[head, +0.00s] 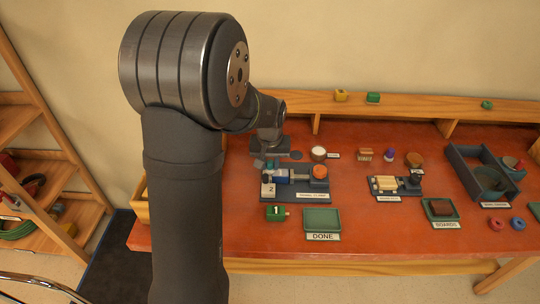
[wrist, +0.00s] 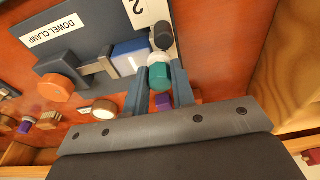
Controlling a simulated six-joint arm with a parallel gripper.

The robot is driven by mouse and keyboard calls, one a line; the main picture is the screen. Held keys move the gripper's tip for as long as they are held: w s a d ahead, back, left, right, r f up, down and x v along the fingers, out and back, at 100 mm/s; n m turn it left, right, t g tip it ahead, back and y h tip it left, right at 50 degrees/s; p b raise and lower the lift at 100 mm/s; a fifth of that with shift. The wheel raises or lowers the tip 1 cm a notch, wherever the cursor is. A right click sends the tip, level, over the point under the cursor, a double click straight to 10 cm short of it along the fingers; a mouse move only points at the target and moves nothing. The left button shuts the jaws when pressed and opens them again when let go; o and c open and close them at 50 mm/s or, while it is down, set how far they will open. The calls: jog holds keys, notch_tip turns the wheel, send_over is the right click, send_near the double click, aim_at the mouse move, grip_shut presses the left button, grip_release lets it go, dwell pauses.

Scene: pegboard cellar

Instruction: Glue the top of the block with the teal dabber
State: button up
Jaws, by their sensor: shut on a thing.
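My gripper (wrist: 160,78) is shut on the teal dabber (wrist: 159,76), which sits between its two fingers in the wrist view. A pale part and a black rounded part show just beyond the teal body; I cannot tell whether both belong to the dabber. The block (wrist: 128,62), with blue and whitish faces, is held in the dowel clamp (wrist: 65,62), left of the dabber. In the head view the block (head: 281,176) lies in the clamp, and my gripper (head: 268,150) is at its back left. Contact between dabber and block cannot be made out.
The clamp's orange knob (head: 320,172) stands right of the block. A purple thing (wrist: 163,101) shows between my fingers. A round white-topped jar (head: 318,153) stands behind the clamp.

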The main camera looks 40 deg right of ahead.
jog(key=shift+s+d, duration=0.3)
jog(key=shift+d, duration=0.05)
jog(key=shift+c, duration=0.4)
jog(key=shift+s+d+f, duration=0.15)
jog(key=shift+s+d, duration=1.2)
jog(key=shift+s, duration=0.05)
jog(key=shift+s+d, duration=0.5)
jog(key=shift+w+a, duration=2.2)
jog(key=shift+r, duration=4.05)
jog(key=shift+w, duration=0.1)
